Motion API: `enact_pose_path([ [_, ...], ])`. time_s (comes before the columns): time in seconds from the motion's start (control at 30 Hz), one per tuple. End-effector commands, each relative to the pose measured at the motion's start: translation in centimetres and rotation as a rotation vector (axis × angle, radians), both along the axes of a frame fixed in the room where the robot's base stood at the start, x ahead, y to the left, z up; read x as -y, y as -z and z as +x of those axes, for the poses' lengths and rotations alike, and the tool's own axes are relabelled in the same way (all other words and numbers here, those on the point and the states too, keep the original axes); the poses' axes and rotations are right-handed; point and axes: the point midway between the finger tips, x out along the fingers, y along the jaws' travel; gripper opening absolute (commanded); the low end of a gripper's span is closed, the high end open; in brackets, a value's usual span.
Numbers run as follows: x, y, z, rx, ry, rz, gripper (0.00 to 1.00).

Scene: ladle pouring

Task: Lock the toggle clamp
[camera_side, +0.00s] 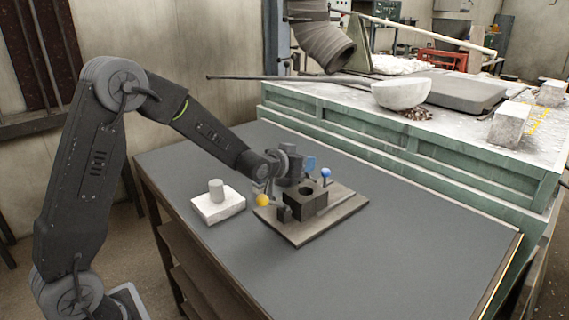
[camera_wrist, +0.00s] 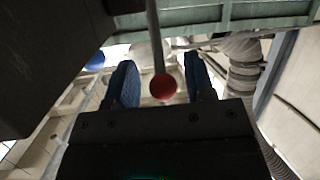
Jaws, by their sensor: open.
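A dark fixture block (camera_side: 305,200) with a round hole in its top stands on a flat base plate (camera_side: 296,236) on the table. A yellow ball knob (camera_side: 263,200) sits at its left and a blue ball knob (camera_side: 326,173) on a short stem at its right. The blue knob also shows in the wrist view (camera_wrist: 96,61). My gripper (camera_side: 309,163) is low beside the back of the fixture. In the wrist view its blue fingers (camera_wrist: 160,65) are apart, with a red ball knob (camera_wrist: 163,87) on a grey rod between them. The red knob is hidden in the side view.
A white block (camera_side: 219,206) with a grey cylinder (camera_side: 216,188) on it stands left of the base plate. The front of the grey table (camera_side: 400,255) is clear. A green bench (camera_side: 420,150) with a pale bowl (camera_side: 401,93) stands behind.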

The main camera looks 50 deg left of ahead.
Motion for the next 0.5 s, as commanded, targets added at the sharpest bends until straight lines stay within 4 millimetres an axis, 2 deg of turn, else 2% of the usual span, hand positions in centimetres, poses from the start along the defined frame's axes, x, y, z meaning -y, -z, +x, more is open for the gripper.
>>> enact_pose_path([
  [0.3,0.9,-2.2,-6.6,0.003,-0.001,0.002,0.49],
  [0.5,1.4,-3.3,-9.9,0.003,-0.001,0.001,0.49],
])
